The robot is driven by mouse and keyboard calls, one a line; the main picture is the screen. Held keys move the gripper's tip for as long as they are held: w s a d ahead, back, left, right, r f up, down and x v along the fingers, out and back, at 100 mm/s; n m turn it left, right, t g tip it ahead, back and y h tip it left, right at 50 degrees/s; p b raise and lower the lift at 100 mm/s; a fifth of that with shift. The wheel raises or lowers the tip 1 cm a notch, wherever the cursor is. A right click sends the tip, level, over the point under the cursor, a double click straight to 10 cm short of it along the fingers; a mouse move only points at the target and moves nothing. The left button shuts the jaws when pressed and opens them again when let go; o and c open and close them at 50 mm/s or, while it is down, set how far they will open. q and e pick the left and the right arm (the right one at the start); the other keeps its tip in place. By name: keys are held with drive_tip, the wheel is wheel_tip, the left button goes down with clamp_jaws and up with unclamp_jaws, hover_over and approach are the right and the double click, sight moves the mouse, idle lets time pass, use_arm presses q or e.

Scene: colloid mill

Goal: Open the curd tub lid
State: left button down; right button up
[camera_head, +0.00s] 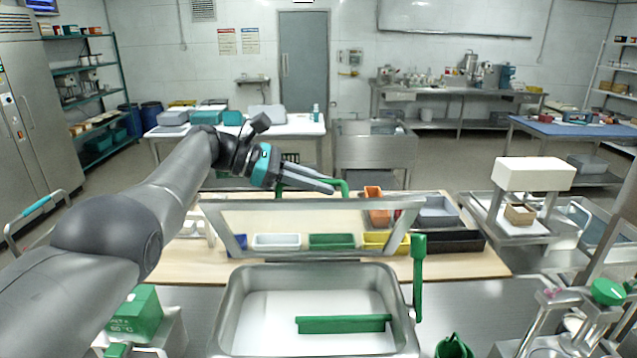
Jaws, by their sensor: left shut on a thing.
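The curd tub (232,316) is a rectangular steel tub at the bottom middle, with white contents and a green bar (342,324) inside. Its lid (232,243), a see-through panel in a grey frame, stands raised at the tub's back edge, so the tub's top is uncovered. A green handle (344,187) is at the lid's upper edge. My left gripper (328,187) reaches in from the left and is shut on this handle; the fingers partly hide it. My right gripper is not in view.
Behind the lid, a wooden table (480,265) holds an orange bin (376,208), a yellow bin (378,241) and other trays. A green lever (418,262) stands at the tub's right. A green box (137,313) is at lower left.

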use_arm(q)
drive_tip(key=shift+w, duration=0.1)
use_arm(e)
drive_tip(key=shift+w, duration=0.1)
use_arm(q)
drive_tip(key=c, duration=0.8)
unclamp_jaws()
drive_tip(key=shift+c, duration=0.2)
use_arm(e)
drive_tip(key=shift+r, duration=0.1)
